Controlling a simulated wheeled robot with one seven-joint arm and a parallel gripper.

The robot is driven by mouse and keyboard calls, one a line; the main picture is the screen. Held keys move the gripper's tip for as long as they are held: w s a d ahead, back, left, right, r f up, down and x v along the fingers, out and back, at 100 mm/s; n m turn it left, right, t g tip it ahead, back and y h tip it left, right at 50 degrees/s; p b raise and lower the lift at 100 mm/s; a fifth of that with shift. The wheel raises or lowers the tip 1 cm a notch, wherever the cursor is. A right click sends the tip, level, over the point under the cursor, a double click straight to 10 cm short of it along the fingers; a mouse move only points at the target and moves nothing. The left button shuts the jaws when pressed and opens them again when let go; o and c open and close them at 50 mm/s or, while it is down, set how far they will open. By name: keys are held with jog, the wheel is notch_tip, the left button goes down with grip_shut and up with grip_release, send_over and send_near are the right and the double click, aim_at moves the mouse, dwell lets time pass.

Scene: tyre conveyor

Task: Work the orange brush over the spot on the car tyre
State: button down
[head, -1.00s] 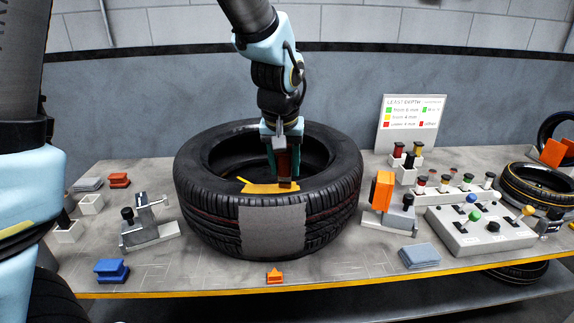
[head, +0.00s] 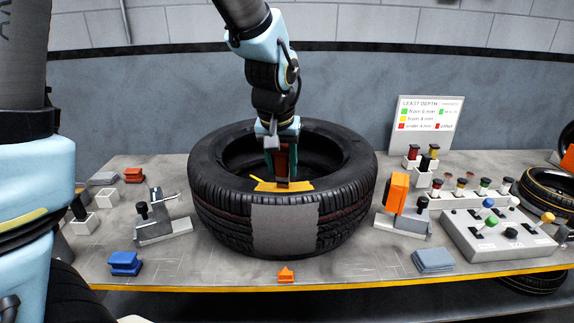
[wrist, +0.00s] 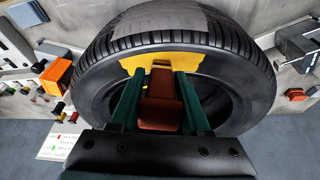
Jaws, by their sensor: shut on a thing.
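The black car tyre (head: 215,211) lies flat on the bench, with a yellow spot (head: 264,186) on the near part of its upper sidewall. The spot also shows in the wrist view (wrist: 203,62). My gripper (head: 282,158) is shut on the orange brush (head: 282,170), which looks reddish-brown. In the wrist view the brush (wrist: 162,115) sits between the two green fingers. It stands about upright, its lower end over the middle of the yellow spot; it appears to touch it. The brush hides part of the spot.
A grey patch (head: 284,232) covers part of the tread. A metal stand (head: 162,226) is left of the tyre; a stand with an orange block (head: 397,191) is close on its right. A control box (head: 497,235) stands farther right. Blue (head: 125,263) and small orange (head: 286,276) pieces lie in front.

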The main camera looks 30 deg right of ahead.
jog(key=shift+w+a, duration=0.1)
jog(key=shift+a, duration=0.1)
jog(key=shift+w+a, duration=0.45)
jog(key=shift+a, duration=0.4)
jog(key=shift+w+a, duration=0.6)
jog(key=shift+a, duration=0.3)
notch_tip(320, 180, up, 7)
jog(key=p, duration=0.5)
jog(key=shift+s, duration=0.1)
